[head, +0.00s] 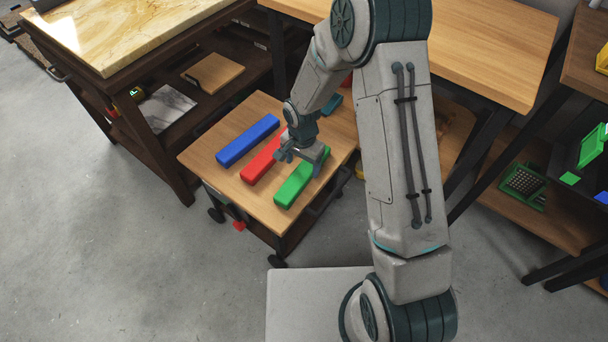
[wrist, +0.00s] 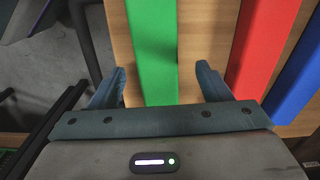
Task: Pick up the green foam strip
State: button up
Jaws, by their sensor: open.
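The green foam strip (head: 302,178) lies on the small wooden cart top (head: 212,158), nearest its right front side. In the wrist view the green strip (wrist: 154,50) runs up from between the fingers. My gripper (head: 304,160) is over the strip in the head view, and its fingers hide part of it. In the wrist view my gripper (wrist: 163,84) is open, with one finger on either side of the strip and a gap on both sides. The gap is wider on the right. I cannot tell how high the fingers are above the wood.
A red strip (head: 262,160) and a blue strip (head: 247,140) lie parallel to the left of the green one. A teal object (head: 331,105) sits at the back of the cart. A marble-topped bench (head: 120,35) and a wooden table (head: 490,50) stand nearby.

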aim_at(304, 171)
notch_tip(304, 171, down, 4)
jog(key=shift+s+d+b, duration=0.1)
jog(key=shift+d+b, duration=0.05)
jog(key=shift+b, duration=0.4)
jog(key=c, duration=1.1)
jog(key=shift+o, duration=0.2)
jog(key=shift+r, duration=0.2)
